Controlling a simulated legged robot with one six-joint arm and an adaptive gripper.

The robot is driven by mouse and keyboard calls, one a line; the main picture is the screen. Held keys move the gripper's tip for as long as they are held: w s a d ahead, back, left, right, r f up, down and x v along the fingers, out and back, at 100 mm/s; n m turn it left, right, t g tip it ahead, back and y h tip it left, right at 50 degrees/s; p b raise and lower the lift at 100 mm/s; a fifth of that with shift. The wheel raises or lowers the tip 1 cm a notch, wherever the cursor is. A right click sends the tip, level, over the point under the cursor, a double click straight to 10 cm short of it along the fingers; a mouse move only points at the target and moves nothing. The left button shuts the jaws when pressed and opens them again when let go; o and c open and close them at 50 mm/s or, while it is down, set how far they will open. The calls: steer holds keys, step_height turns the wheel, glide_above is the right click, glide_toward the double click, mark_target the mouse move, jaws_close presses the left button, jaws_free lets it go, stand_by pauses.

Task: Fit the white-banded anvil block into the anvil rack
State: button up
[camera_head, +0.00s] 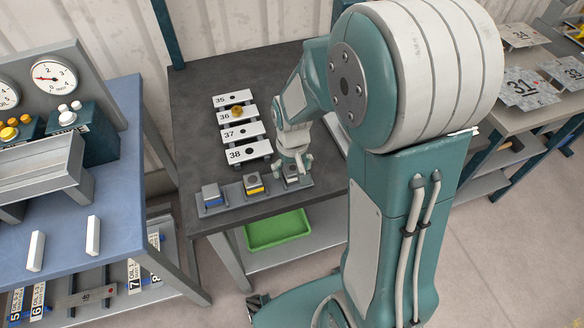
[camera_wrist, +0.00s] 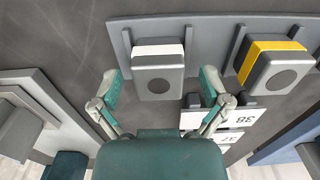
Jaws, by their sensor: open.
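The white-banded anvil block (camera_wrist: 158,76) is grey with a dark round spot on its face and a white band along one edge. In the wrist view it sits in the anvil rack (camera_wrist: 207,40), between two dividers. In the head view the block (camera_head: 291,180) is at the right end of the rack (camera_head: 233,192), partly covered by my gripper (camera_head: 294,165). My gripper in the wrist view (camera_wrist: 160,88) is open, with one finger on each side of the block and visible gaps between. How deep the block sits is hard to tell.
Numbered white plates (camera_head: 240,133) lie behind the rack. A green tray (camera_head: 277,230) is on the shelf below. Bare dark tabletop (camera_head: 195,110) lies left of the plates.

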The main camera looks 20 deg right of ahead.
mark_target(292, 168)
steer(key=shift+r, duration=0.1)
step_height(292, 168, up, 12)
stand_by(0.5)
steer(key=s+r+t, duration=0.5)
steer(key=s+r, duration=0.3)
steer(key=s, duration=0.6)
steer(key=shift+s+r+t, duration=0.15)
steer(key=shift+r+t, duration=0.05)
steer(key=shift+t, duration=0.1)
